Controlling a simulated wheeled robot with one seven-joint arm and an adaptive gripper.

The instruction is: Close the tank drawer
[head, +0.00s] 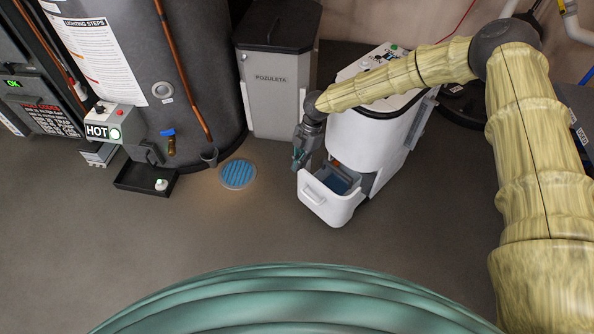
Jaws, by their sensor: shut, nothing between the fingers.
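The tank drawer (329,205) is a white front with a handle slot, pulled out at the base of a white appliance (362,138). Its open top shows a dark blue inside. My gripper (299,164) is shut and empty, pointing down at the drawer's left back side. It looks close to the drawer's left edge, but I cannot tell whether it touches. My arm reaches in from the right across the appliance's top and hides part of it.
A dark grey tank heater (190,70) with a copper pipe stands at the left, a black tray (140,178) at its foot. A grey bin (278,95) stands behind the gripper. A round blue floor drain (237,174) lies left of the drawer. The floor in front is clear.

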